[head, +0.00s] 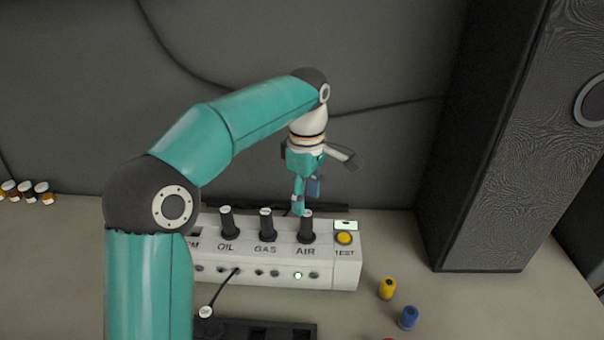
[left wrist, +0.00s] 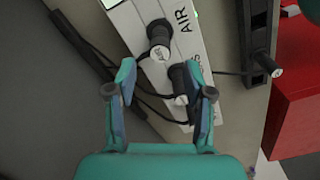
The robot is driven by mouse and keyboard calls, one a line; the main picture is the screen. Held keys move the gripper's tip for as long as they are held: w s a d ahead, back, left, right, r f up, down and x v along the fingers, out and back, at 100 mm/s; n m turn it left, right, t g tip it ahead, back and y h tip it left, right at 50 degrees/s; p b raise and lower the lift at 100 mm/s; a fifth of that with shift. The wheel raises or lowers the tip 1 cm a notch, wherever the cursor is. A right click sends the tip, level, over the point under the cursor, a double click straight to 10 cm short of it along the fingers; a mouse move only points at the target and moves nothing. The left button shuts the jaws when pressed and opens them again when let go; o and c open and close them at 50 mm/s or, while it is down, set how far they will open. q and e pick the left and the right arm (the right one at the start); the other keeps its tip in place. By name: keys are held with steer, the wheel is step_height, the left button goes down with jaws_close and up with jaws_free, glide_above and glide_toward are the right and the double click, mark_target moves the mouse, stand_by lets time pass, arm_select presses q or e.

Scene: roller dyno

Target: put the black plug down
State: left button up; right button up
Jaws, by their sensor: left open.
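A white panel box (head: 345,275) carries upright black plugs. One stands at OIL (head: 229,224), one at GAS (head: 267,226) and one at AIR (head: 307,229). My left gripper (head: 302,203) points down over the AIR end of the box, its fingertips close to the AIR plug's top. In the left wrist view the fingers (left wrist: 160,75) are apart, with nothing clasped. The AIR plug (left wrist: 158,36) shows just beyond the tips, and the GAS plug (left wrist: 178,78) shows between the fingers. Another plug's pale end (head: 205,312) lies in front of the box on a black cord. My right gripper is out of view.
A yellow button (head: 344,239) sits at TEST. A yellow cap (head: 387,288) and a blue one (head: 408,318) stand right of the box. A black slotted tray (head: 262,331) lies in front. A tall dark cabinet (head: 490,140) stands at right. Several small jars (head: 26,190) stand far left.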

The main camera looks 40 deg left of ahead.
arm_select(q)
step_height(320, 180, up, 5)
steer(key=shift+p, duration=0.35)
steer(key=shift+w+f, duration=0.1)
stand_by(0.7)
